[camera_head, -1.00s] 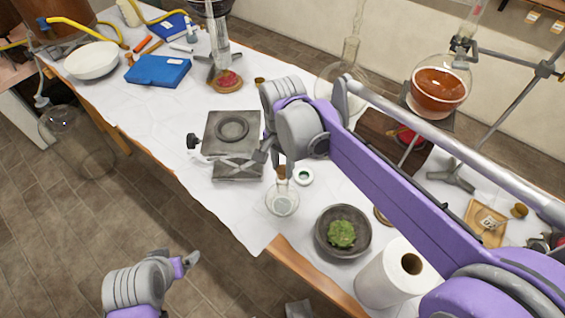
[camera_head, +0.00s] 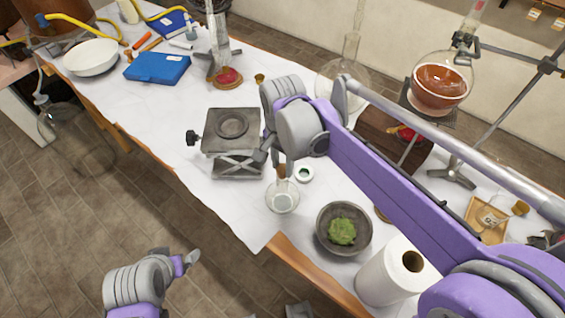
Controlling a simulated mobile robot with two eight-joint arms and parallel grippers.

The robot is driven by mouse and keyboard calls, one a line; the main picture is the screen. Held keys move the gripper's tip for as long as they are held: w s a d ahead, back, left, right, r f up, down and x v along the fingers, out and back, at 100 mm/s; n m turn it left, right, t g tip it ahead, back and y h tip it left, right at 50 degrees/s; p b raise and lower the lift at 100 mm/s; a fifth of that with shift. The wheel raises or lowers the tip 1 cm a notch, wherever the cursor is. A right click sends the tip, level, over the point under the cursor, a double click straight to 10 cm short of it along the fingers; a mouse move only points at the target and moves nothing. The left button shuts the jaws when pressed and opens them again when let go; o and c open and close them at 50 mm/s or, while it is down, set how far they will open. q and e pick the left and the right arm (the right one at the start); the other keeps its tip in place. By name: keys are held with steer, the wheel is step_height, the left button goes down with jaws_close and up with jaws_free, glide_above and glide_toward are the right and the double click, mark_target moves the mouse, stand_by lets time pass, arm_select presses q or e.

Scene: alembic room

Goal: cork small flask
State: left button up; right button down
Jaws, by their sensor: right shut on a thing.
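The small flask (camera_head: 282,200) is clear glass and stands upright on the white-covered table, in front of the lab jack. My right gripper (camera_head: 283,168) is above its neck and shut on a brown cork (camera_head: 282,172). The cork is at the flask's mouth; whether it sits inside the neck I cannot tell. My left gripper (camera_head: 192,258) is over the floor, off the table's front edge; its finger opening does not show clearly.
A grey lab jack (camera_head: 232,143) stands behind the flask to the left. A mortar with green matter (camera_head: 343,229) and a paper roll (camera_head: 390,272) stand to the right. A small white-rimmed lid (camera_head: 304,174) lies close behind.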

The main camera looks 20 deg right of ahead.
mark_target(283, 169)
arm_select(q)
steer(key=shift+s+f+b, duration=0.15)
steer(key=shift+f+b, duration=0.35)
steer(key=shift+f, duration=0.15)
arm_select(e)
steer(key=shift+f, duration=1.1)
stand_by(2.6)
steer(key=shift+c, duration=0.2)
jaws_free()
arm_select(q)
steer(key=shift+r, duration=0.15)
arm_select(e)
steer(key=shift+r, duration=0.15)
steer(key=shift+r+p, duration=2.15)
steer(key=shift+r, duration=1.25)
arm_select(q)
steer(key=r, duration=0.1)
steer(key=w+r, duration=0.1)
steer(key=r, duration=0.3)
steer(key=shift+w+r, duration=0.15)
steer(key=shift+w, duration=0.25)
arm_select(e)
steer(key=shift+s+d, duration=0.1)
